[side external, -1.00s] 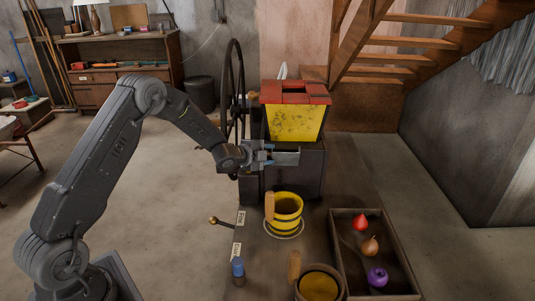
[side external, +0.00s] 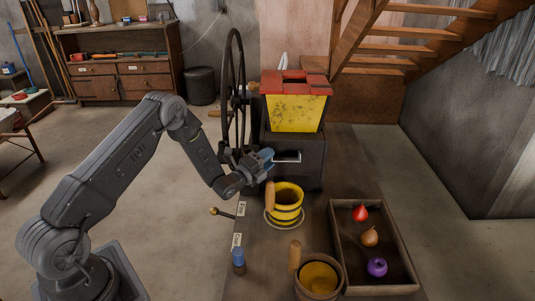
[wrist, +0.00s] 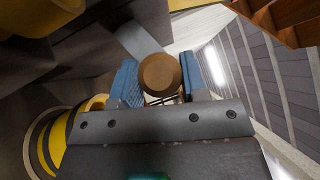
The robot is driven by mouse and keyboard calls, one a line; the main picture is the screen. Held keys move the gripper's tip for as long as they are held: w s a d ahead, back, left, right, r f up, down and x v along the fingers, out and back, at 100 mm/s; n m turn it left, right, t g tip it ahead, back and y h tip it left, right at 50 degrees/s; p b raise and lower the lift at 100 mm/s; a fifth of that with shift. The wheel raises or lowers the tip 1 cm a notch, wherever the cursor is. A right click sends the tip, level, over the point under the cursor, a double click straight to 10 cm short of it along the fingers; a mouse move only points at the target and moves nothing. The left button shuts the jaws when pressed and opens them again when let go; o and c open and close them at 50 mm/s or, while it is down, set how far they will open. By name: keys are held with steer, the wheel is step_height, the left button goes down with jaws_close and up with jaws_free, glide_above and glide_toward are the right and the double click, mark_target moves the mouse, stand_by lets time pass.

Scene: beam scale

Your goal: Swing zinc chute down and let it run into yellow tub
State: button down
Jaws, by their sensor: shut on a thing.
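The zinc chute (side external: 288,157) is a short grey metal trough on the front of the dark housing under the yellow hopper, above and behind the yellow tub. The yellow tub (side external: 288,214) has black bands and a wooden grip, and stands upright on the bench; part of it shows in the wrist view (wrist: 75,130). My gripper (side external: 265,159) is at the chute's left end. In the wrist view its blue pads close on a round wooden knob (wrist: 160,74). The pads hide how the knob joins the chute.
A large dark wheel (side external: 227,90) stands left of the yellow hopper (side external: 296,114) with red blocks on top. A second tub (side external: 320,290) with a yellow inside stands in front. A wooden tray (side external: 337,250) holds red, tan and purple items. A small brass-ended lever (side external: 215,211) is left.

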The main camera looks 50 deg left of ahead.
steer(key=m+t, duration=0.1)
steer(key=f+m+t+h, duration=0.1)
steer(key=m+h, duration=0.1)
steer(key=m, duration=0.1)
steer(key=shift+s+d+f+t, duration=0.1)
steer(key=shift+d+f+t, duration=0.15)
steer(key=shift+f+t, duration=0.15)
steer(key=shift+d+f+m+t+h, duration=0.1)
steer(key=shift+f+m+t+h, duration=0.2)
steer(key=shift+m, duration=0.25)
steer(key=shift+f+m+t+h, duration=0.1)
steer(key=shift+m+t+h, duration=0.1)
steer(key=shift+m+h, duration=0.3)
steer(key=shift+d+m, duration=0.1)
steer(key=shift+m, duration=0.15)
steer(key=c, duration=0.8)
jaws_free()
steer(key=shift+f, duration=0.1)
steer(key=shift+o, duration=0.2)
steer(key=shift+f, duration=0.1)
steer(key=shift+s, duration=0.1)
steer(key=v, duration=1.2)
